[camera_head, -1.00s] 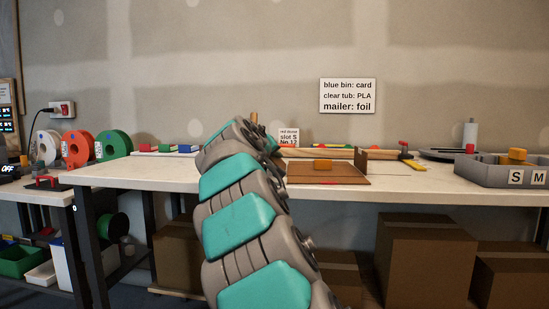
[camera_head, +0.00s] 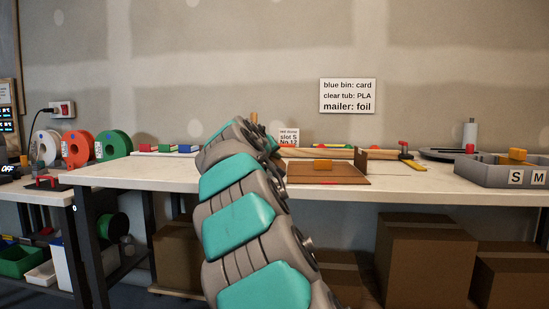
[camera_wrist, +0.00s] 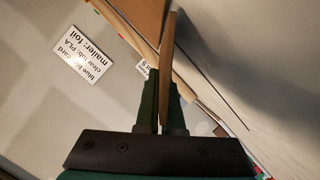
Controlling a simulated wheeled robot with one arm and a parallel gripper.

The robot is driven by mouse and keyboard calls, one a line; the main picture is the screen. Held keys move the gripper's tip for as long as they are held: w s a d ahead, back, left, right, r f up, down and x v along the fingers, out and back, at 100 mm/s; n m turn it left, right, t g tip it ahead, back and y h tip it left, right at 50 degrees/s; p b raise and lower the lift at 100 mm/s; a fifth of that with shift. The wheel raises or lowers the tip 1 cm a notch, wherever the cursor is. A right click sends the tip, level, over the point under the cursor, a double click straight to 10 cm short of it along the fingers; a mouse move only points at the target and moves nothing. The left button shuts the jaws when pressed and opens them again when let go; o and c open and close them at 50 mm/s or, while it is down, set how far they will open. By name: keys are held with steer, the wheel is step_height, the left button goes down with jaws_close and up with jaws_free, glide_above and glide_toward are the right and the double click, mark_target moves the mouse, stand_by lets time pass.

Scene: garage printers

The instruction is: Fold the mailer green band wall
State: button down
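My gripper (camera_wrist: 164,95) has dark green fingers on both sides of a thin brown panel (camera_wrist: 170,45), seen nearly edge-on. I cannot tell whether the fingers press on it. In the head view my arm hides the fingertips.
A grey tray (camera_head: 480,172) marked S and M stands at the right with a yellow-orange piece. Filament spools (camera_head: 113,145) stand at the left. A small label card (camera_head: 289,137) stands behind the mailer. Large boxes (camera_head: 425,262) fill the space under the bench.

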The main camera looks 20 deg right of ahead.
stand_by(0.5)
steer(key=shift+w+a+f+n+h+p, duration=0.15)
steer(key=shift+a+f+n+h+p, duration=0.2)
steer(key=shift+n, duration=0.25)
steer(key=shift+d, duration=0.15)
steer(key=c, duration=1)
jaws_free()
steer(key=shift+r, duration=0.1)
steer(key=shift+c, duration=0.2)
steer(key=shift+v, duration=3.95)
